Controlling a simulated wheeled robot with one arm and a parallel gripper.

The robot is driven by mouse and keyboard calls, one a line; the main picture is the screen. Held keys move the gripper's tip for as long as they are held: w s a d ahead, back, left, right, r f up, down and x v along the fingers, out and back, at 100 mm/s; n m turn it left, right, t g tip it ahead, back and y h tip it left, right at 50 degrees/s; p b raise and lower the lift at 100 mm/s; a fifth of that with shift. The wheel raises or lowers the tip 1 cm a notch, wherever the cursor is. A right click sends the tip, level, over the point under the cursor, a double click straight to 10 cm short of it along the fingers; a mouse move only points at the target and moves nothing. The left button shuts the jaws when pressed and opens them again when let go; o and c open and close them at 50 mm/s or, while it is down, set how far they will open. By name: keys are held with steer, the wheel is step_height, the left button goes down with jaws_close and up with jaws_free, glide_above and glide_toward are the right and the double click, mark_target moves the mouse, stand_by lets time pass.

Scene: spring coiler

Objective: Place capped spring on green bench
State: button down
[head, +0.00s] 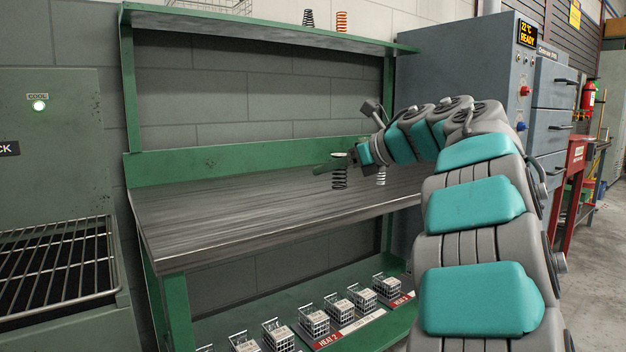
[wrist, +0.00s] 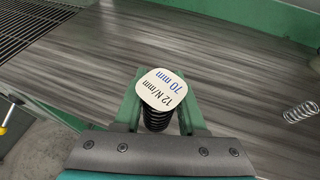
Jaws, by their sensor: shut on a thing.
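My gripper (head: 345,165) is over the right part of the green bench (head: 230,205), which has a green frame and a dark streaked top. Its green fingers are shut on a dark spring (head: 339,179). In the wrist view the capped spring's white cap (wrist: 162,90) reads "12 N/mm 70 mm" and sits between the fingers (wrist: 158,118). I cannot tell whether the spring's lower end touches the bench top.
The bench top left of my gripper is clear. A rack with a metal grate (head: 55,262) stands at the left. Several small wire baskets (head: 314,318) line the lower shelf. A dark spring (head: 308,18) and an orange spring (head: 341,21) stand on the upper shelf. A grey cabinet (head: 465,75) is right.

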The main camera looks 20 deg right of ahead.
steer(key=w+a, duration=0.3)
steer(key=a, duration=0.1)
steer(key=w+a+f+p, duration=0.1)
steer(key=w+a, duration=0.2)
steer(key=a, duration=0.1)
steer(key=w+a+p, duration=0.1)
steer(key=w+a, duration=0.3)
steer(key=shift+w+f, duration=0.1)
steer(key=shift+f, duration=0.05)
steer(key=shift+a+f+b, duration=0.1)
steer(key=shift+f+b, duration=0.45)
steer(key=shift+f, duration=1.2)
steer(key=shift+f, duration=0.1)
steer(key=shift+f, duration=0.15)
steer(key=shift+c, duration=2.3)
jaws_free()
steer(key=shift+r, duration=0.2)
steer(key=shift+r, duration=0.15)
steer(key=v, duration=1.2)
steer(key=shift+b, duration=0.3)
